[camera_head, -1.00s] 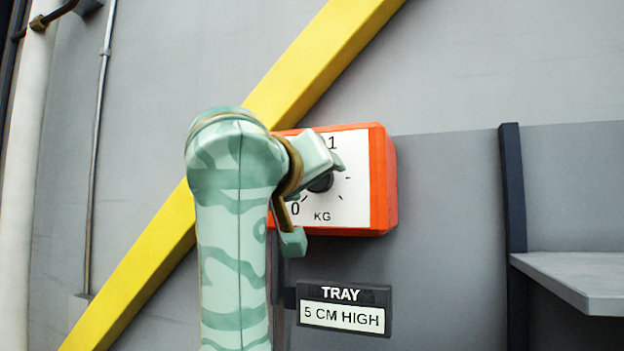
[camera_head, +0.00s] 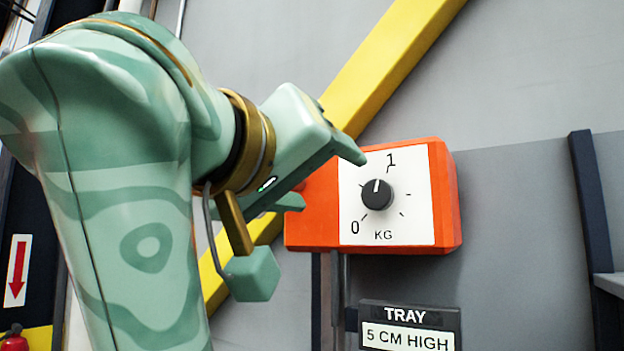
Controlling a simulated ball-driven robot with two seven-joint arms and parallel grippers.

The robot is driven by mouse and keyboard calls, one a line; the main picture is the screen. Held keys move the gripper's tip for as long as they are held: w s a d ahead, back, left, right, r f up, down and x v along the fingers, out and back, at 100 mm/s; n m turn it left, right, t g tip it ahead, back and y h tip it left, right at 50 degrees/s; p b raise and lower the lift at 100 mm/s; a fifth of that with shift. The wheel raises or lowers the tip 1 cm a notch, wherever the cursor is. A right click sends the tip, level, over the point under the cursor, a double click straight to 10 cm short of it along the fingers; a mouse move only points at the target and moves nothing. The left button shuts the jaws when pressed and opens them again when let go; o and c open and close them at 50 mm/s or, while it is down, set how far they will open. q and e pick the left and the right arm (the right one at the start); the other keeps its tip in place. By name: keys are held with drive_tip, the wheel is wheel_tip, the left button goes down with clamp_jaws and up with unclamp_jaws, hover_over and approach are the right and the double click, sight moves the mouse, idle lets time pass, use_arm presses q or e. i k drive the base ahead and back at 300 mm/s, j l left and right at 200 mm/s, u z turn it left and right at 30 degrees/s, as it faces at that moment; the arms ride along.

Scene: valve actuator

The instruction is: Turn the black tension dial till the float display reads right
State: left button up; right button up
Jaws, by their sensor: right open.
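The black dial (camera_head: 377,194) sits on the white KG face of an orange box (camera_head: 448,196) on the wall. Its white pointer line points almost straight up, a little left of the mark by the "1"; "0" is at lower left. A display plate (camera_head: 408,328) below reads "TRAY 5 CM HIGH"; its lower edge is cut off. No display labelled float shows. My right gripper (camera_head: 328,178) is open and empty, left of the dial and apart from it, in front of the orange box's left part. My left gripper is not in view.
A yellow diagonal beam (camera_head: 395,50) runs behind the orange box. A dark post (camera_head: 594,235) and a grey shelf edge (camera_head: 607,286) stand at the right. A red-arrow sign (camera_head: 17,270) and a red extinguisher (camera_head: 14,340) show at far left. The space right of the box is clear.

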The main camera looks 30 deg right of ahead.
sight(376, 194)
drive_tip(key=k+j, duration=0.1)
drive_tip(key=j, duration=0.25)
drive_tip(key=k+j, duration=0.15)
drive_tip(key=j, duration=0.15)
drive_tip(key=k+j, duration=0.1)
drive_tip(key=j, duration=0.25)
drive_tip(key=k+j, duration=0.1)
drive_tip(key=j, duration=0.25)
